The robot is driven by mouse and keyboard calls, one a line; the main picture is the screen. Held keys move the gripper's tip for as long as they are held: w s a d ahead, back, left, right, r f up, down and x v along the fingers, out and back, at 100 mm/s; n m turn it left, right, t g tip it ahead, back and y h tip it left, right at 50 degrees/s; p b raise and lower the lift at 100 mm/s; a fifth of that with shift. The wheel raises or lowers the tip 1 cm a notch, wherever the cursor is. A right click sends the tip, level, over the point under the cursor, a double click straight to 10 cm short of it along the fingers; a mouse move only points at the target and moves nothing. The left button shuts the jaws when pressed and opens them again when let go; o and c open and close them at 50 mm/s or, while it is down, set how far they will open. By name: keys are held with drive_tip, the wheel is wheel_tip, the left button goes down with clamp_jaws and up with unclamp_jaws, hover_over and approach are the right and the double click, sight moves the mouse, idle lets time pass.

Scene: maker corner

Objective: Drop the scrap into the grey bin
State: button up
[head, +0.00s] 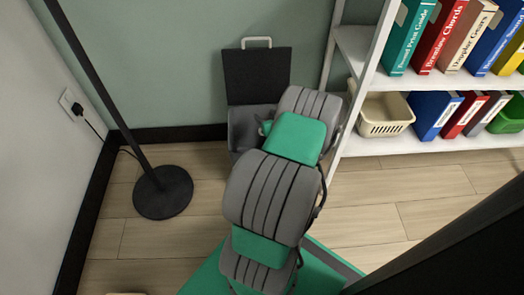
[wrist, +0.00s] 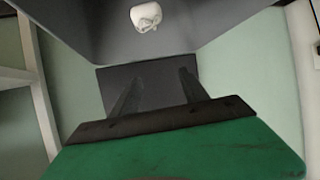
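The grey bin (head: 241,128) stands on the floor against the back wall. Its dark lid (head: 256,76) is raised, with a light handle on top. My arm covers the bin's right side in the head view. In the wrist view the scrap (wrist: 146,16), a small white crumpled piece, shows at the top against the bin's grey inside (wrist: 215,22). I cannot tell whether it rests on the bottom. My gripper (wrist: 161,75) has its two dark fingers apart with nothing between them, clear of the scrap. The fingers are hidden in the head view.
A white shelf unit (head: 430,146) with binders and a cream basket (head: 385,115) stands right of the bin. A black pole on a round base (head: 163,192) stands to the left. A wall socket with a cable is at far left. Wooden floor lies open between pole and bin.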

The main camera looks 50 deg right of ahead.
drive_tip(key=shift+o, duration=1.3)
drive_tip(key=p+v, duration=0.3)
drive_tip(key=v, duration=0.4)
drive_tip(key=shift+s+a+r, duration=0.15)
drive_tip(key=shift+s+a, duration=0.05)
drive_tip(key=shift+s, duration=0.15)
